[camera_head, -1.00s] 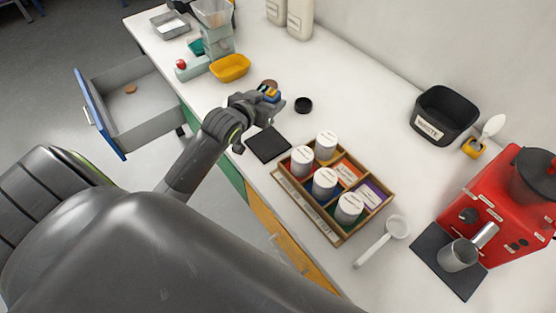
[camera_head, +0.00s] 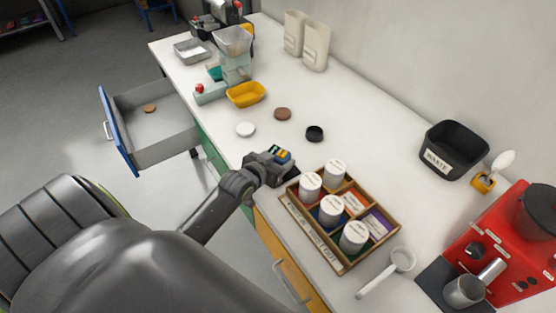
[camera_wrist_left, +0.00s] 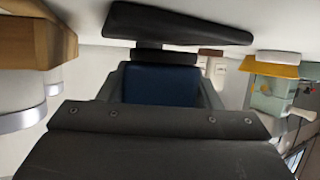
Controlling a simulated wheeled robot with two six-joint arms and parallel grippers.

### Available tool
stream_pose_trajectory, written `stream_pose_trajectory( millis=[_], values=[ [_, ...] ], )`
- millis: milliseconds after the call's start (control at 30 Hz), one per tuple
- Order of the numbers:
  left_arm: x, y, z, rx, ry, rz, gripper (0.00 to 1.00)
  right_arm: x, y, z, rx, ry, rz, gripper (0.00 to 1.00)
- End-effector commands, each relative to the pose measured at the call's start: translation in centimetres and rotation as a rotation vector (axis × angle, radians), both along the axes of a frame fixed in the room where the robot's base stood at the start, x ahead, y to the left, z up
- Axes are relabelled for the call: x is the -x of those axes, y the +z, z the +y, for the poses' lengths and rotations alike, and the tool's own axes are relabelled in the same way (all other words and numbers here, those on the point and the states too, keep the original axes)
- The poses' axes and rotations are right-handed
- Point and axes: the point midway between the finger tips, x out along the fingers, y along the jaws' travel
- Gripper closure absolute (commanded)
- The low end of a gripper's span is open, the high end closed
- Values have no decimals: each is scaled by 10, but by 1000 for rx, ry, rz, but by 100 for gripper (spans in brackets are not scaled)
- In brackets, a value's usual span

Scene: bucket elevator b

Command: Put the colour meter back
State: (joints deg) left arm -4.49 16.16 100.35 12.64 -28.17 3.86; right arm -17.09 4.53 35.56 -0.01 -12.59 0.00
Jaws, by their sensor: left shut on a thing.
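My left gripper (camera_head: 275,163) is shut on the colour meter (camera_head: 281,154), a small dark blue device with a yellowish patch on top. It holds the meter over or at a black square pad (camera_head: 292,176), which is mostly hidden by the gripper. I cannot tell whether the meter touches the pad. In the left wrist view the blue meter (camera_wrist_left: 160,86) sits between the jaws, with a dark slab (camera_wrist_left: 180,24) close beyond it, perhaps the pad. My right gripper is not in view.
A wooden box (camera_head: 343,264) with several white-lidded jars and coloured packets stands just right of the gripper. A white lid (camera_head: 245,129), brown disc (camera_head: 283,114) and black disc (camera_head: 315,133) lie behind. A blue-fronted drawer (camera_head: 118,134) stands open at left. A white scoop (camera_head: 387,272) lies at front right.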

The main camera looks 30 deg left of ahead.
Motion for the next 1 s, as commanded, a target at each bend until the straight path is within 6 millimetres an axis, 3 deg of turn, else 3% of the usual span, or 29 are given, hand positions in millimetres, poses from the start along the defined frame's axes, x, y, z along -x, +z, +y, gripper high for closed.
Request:
stream_pose_trajectory(
  millis=[433,467,600,1000],
  values=[
    [-1,-9,0,0,-1,-4,82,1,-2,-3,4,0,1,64],
    [0,-10,0,0,0,-1,41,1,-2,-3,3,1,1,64],
    [0,-9,0,0,0,-1,22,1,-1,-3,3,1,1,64],
    [2,-6,0,-1,0,0,20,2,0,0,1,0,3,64]
  ],
)
